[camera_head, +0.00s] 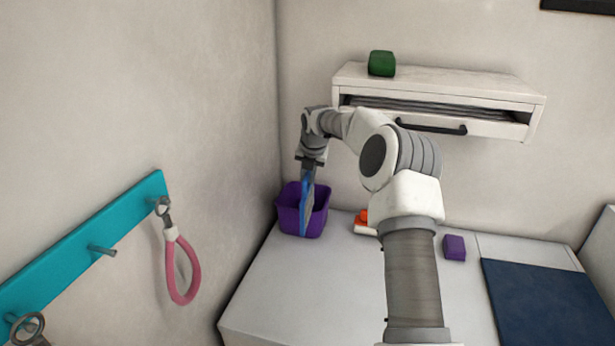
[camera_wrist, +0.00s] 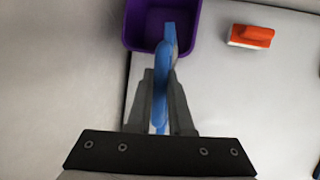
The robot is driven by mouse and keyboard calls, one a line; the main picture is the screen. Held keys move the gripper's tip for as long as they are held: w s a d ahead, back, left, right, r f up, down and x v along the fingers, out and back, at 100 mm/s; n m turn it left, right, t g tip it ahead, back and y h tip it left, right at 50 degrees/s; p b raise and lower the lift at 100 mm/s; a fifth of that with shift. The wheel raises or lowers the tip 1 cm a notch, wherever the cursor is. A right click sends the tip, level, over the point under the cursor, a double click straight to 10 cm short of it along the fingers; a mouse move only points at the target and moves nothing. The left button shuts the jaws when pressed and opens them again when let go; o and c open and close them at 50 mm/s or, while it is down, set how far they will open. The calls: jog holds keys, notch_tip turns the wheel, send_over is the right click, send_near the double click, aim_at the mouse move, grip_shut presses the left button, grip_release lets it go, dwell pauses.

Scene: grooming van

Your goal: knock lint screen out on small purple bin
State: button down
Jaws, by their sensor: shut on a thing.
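The small purple bin (camera_head: 320,217) stands on the white counter at the back left corner by the wall. It also shows at the top of the wrist view (camera_wrist: 187,15). My gripper (camera_head: 310,163) points down and is shut on the blue-framed lint screen (camera_head: 307,203). The screen hangs on edge, upright, in front of the bin in the head view. In the wrist view the lint screen (camera_wrist: 164,62) runs from between the fingers (camera_wrist: 160,115) and overlaps the bin's opening. I cannot tell whether it touches the rim. Part of the bin is hidden behind the screen.
An orange-and-white brush (camera_wrist: 250,37) lies right of the bin, partly hidden by my arm in the head view. A purple block (camera_head: 454,247) and dark blue mat (camera_head: 545,300) lie farther right. A drawer shelf (camera_head: 440,85) holds a green block (camera_head: 382,63). A teal rack (camera_head: 90,245) hangs left.

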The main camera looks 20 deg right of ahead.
jog(key=shift+f, duration=0.55)
dwell(1.4)
jog(key=shift+r, duration=0.1)
jog(key=shift+r+p, duration=0.75)
jog(key=shift+p, duration=0.1)
jog(key=shift+f, duration=0.8)
dwell(1.4)
jog(key=shift+r+p, duration=1.7)
jog(key=shift+r, duration=1.35)
